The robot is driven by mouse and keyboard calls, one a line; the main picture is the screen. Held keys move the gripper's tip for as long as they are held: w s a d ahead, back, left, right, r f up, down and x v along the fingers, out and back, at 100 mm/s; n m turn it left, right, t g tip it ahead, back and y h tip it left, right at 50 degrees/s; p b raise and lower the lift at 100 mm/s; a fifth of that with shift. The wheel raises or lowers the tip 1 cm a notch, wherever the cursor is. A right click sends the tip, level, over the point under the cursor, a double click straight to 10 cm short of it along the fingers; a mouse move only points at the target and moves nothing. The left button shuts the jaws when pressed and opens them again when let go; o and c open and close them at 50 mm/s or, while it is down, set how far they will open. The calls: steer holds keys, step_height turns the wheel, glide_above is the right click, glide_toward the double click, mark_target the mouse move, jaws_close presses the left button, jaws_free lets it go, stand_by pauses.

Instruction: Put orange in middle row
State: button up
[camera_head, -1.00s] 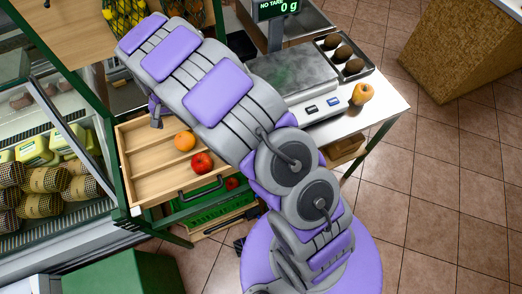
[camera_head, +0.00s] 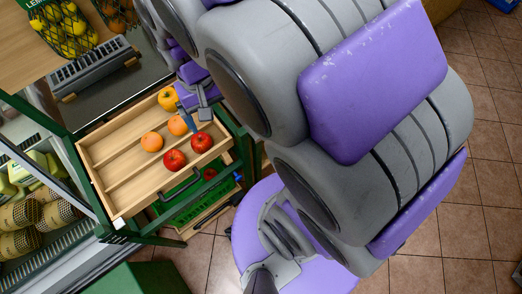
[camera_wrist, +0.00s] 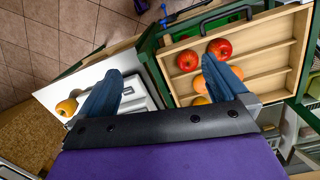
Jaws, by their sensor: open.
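The open wooden drawer (camera_head: 122,208) has lengthwise dividers making three rows. Two oranges, one (camera_head: 152,141) and another (camera_head: 177,125), appear to sit in its middle row. Two red apples, one (camera_head: 174,160) and another (camera_head: 201,142), lie in the row by the handle. A yellow fruit (camera_head: 168,98) lies at the far end of the back row. My gripper (camera_head: 190,122) is over the drawer's right end, close to the right orange. In the wrist view its fingers (camera_wrist: 163,68) are apart with nothing between them; the right finger partly hides the orange fruit.
A yellow-orange fruit (camera_wrist: 67,107) is on the white counter in the wrist view. A green crate (camera_head: 190,202) stands under the drawer. Netted fruit (camera_head: 65,30) hangs at the top left. My arm hides much of the head view's right. The drawer's left end is clear.

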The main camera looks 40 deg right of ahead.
steer(key=s+d+r+n, duration=0.1)
steer(key=s+d, duration=0.1)
steer(key=s, duration=1.2)
steer(key=shift+s+d+n+g, duration=0.25)
steer(key=shift+s+n+g, duration=0.05)
steer(key=shift+s, duration=0.1)
steer(key=shift+d, duration=0.1)
